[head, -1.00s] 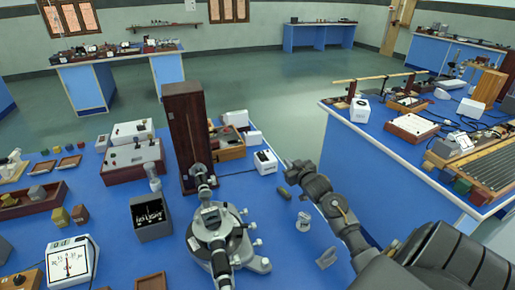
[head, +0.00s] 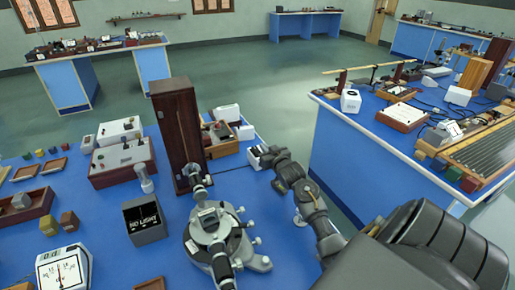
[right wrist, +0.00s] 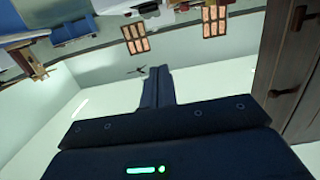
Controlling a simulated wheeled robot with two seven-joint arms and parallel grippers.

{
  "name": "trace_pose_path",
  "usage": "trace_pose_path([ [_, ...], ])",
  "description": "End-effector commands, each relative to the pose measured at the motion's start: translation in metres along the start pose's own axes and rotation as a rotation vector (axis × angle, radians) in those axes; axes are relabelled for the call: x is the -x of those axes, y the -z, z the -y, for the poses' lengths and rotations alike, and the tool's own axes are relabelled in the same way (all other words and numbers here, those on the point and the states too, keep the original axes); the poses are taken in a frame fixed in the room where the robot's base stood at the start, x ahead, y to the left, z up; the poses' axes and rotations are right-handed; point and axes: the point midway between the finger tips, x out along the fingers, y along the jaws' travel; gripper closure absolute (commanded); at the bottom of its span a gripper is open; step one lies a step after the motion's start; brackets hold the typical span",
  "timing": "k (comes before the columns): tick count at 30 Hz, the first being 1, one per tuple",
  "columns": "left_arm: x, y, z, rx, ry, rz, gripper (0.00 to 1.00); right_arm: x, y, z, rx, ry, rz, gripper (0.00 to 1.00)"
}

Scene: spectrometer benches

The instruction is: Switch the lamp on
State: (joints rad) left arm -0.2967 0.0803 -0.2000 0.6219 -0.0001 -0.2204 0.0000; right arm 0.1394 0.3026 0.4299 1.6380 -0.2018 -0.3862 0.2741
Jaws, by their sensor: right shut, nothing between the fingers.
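A tall dark wooden housing (head: 178,135), possibly the lamp's, stands on the blue bench behind the spectrometer (head: 217,235). It also shows at the right of the right wrist view (right wrist: 297,75). A dark box (head: 145,219) reads "NO LIGHT". My left gripper is out of view.
A white-topped wooden box (head: 122,157) and a wooden tray (head: 220,140) with small parts flank the housing. A meter (head: 63,270) is at front left. A second crowded bench (head: 340,160) stands to the right across a floor gap.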

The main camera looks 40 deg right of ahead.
Motion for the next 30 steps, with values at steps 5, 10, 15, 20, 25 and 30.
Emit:
trace_pose_path([
  [5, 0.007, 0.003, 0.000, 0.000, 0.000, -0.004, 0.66, -0.040, 0.003, 0.001, -0.001, 0.001, 0.000, 1.00],
  [10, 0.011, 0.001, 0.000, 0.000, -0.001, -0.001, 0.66, -0.065, -0.006, 0.002, -0.001, 0.003, 0.005, 1.00],
  [15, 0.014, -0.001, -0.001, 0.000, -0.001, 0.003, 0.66, -0.069, -0.027, 0.002, 0.000, 0.002, 0.002, 1.00],
  [20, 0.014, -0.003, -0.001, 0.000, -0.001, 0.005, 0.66, -0.071, -0.037, 0.002, 0.000, 0.002, 0.001, 1.00],
  [25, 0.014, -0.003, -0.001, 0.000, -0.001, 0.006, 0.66, -0.071, -0.039, 0.002, 0.001, 0.002, 0.001, 1.00],
  [30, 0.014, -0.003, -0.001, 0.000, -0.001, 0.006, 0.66, -0.071, -0.039, 0.002, 0.001, 0.002, 0.001, 1.00],
])
